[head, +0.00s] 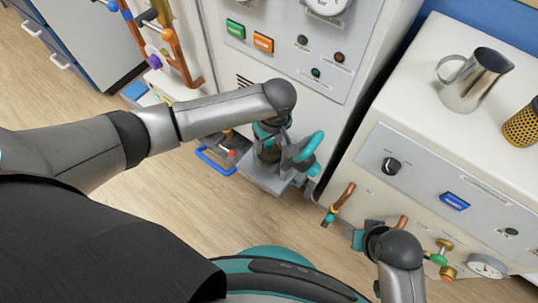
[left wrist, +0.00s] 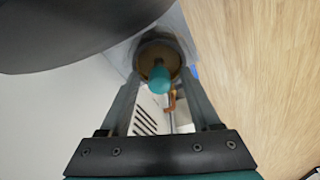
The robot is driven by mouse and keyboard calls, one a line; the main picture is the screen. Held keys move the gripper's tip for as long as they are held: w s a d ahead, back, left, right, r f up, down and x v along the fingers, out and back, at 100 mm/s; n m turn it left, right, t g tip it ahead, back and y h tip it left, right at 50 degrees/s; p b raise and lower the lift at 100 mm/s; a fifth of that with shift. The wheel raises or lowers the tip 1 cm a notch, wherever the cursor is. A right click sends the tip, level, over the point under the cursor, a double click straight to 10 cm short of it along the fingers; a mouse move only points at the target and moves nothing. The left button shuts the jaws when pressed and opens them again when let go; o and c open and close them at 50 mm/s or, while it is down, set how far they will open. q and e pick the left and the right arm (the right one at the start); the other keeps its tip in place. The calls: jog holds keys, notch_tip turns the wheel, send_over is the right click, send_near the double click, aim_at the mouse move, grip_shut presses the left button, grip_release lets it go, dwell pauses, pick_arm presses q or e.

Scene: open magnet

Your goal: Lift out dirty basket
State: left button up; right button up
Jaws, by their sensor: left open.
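A round brown part with a teal knob (left wrist: 160,78) shows in the left wrist view, set in a grey metal housing; I take it to be the dirty basket, but cannot be sure. My left gripper (left wrist: 160,92) is open, with one finger on each side of the knob. Whether the fingers touch it I cannot tell. In the head view my left gripper (head: 282,152) is low at the front of the white cabinet, mostly hidden by its own wrist, beside a curved teal handle (head: 313,146). My right gripper (head: 364,235) is partly hidden by its wrist at the lower right.
The white cabinet (head: 352,75) rises behind my left arm. A blue handle (head: 214,163) sticks out left of the housing. On the right white unit (head: 425,85) stand a metal jug (head: 474,82) and a yellow perforated basket (head: 522,126). Copper pipes (head: 178,45) stand at upper left. Wooden floor lies below.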

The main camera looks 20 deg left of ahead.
pick_arm(q)
grip_shut()
dwell(0.4)
dwell(0.9)
